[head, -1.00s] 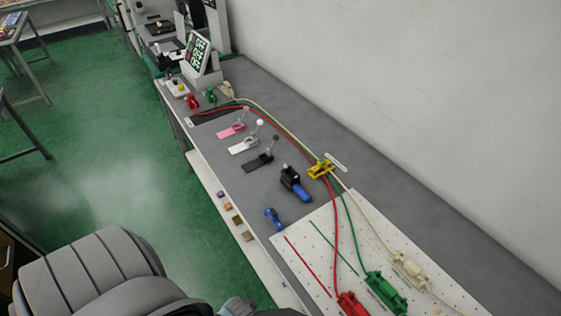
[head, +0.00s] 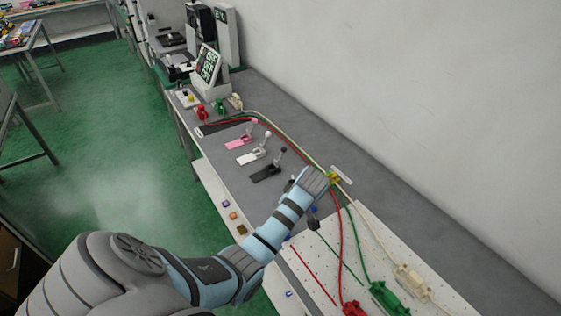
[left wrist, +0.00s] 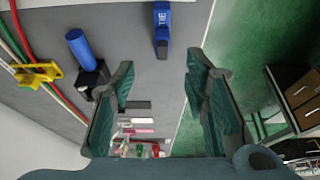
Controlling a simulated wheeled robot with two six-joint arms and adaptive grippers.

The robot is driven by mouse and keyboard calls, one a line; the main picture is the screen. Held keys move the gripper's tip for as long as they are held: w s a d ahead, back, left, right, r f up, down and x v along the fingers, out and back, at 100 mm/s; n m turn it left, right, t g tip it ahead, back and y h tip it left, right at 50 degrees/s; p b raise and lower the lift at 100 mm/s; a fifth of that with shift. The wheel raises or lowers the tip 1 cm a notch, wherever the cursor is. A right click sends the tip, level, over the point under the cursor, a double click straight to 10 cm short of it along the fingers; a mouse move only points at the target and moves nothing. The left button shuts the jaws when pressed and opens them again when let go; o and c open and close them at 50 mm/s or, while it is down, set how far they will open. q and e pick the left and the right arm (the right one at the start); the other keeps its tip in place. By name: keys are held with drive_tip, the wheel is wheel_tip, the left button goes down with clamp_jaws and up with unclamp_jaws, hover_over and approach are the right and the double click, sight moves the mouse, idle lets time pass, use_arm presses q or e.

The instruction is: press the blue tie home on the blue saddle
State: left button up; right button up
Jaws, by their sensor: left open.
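A blue piece lettered "TIE" (left wrist: 162,28), with a dark grey lower end, lies on the grey bench at the top of the left wrist view. To its left is a blue cylinder (left wrist: 78,45) on a black block (left wrist: 92,80). I cannot tell which part is the saddle. My left gripper (left wrist: 158,82) is open and empty, its fingers apart below the TIE piece in that view and touching neither blue thing. In the head view my left arm covers most of this spot, with the gripper (head: 314,218) partly hidden. My right gripper is not in view.
A yellow clamp (head: 333,177) holds red, green and white cables beside the blue things. Pink (head: 241,142), white (head: 252,156) and black (head: 268,171) lever fixtures stand farther along the bench. A white perforated board (head: 400,245) carries cable connectors. The wall bounds the right side.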

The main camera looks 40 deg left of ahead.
use_arm(q)
drive_tip(key=b+x, duration=0.1)
drive_tip(key=x, duration=0.8)
drive_tip(key=shift+s+f+b, duration=0.15)
drive_tip(key=shift+f+b, duration=0.15)
drive_tip(key=c, duration=0.9)
